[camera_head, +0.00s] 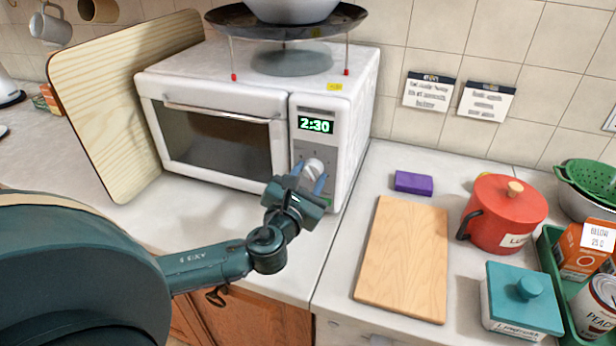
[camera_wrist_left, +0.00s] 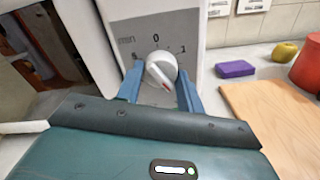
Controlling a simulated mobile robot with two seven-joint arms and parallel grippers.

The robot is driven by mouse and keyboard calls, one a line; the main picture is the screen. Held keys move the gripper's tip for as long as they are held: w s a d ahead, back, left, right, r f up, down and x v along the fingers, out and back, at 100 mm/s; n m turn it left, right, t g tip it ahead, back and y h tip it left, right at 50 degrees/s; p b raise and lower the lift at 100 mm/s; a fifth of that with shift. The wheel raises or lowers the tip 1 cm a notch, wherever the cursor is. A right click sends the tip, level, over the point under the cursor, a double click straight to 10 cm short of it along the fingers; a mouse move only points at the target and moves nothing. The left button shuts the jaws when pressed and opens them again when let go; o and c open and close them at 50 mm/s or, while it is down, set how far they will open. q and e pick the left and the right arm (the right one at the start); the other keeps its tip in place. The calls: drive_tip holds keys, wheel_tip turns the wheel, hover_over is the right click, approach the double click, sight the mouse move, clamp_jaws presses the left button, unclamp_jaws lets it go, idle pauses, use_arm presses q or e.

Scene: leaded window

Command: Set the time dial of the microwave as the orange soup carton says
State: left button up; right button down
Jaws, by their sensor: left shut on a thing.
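The white microwave (camera_head: 225,85) stands on the counter, and its green display (camera_head: 315,125) reads 2:30. Its round pale time dial (camera_head: 314,166) is on the panel below the display. My left gripper (camera_head: 309,178) is shut on the dial, a blue finger on each side. In the left wrist view the dial (camera_wrist_left: 160,68) shows a red mark toward the lower right, with a 0 above it. The orange carton (camera_head: 577,257) stands at the right edge; its white label reads "BELOW 25 C". No time shows on its visible side. My right gripper is out of view.
A wooden board (camera_head: 405,260), a purple sponge (camera_head: 413,183), a red pot (camera_head: 503,215) and a teal-lidded box (camera_head: 523,295) lie right of the microwave. A green crate (camera_head: 548,245) holds the carton and a can. Two notes (camera_head: 430,91) hang on the tiles.

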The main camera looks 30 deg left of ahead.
use_arm(q)
drive_tip(key=o, duration=1)
drive_tip(key=shift+s, duration=0.1)
drive_tip(key=shift+s+d+f, duration=0.1)
drive_tip(key=shift+s, duration=0.2)
drive_tip(key=b+v, duration=0.2)
drive_tip(key=v, duration=1)
drive_tip(key=shift+s, duration=0.2)
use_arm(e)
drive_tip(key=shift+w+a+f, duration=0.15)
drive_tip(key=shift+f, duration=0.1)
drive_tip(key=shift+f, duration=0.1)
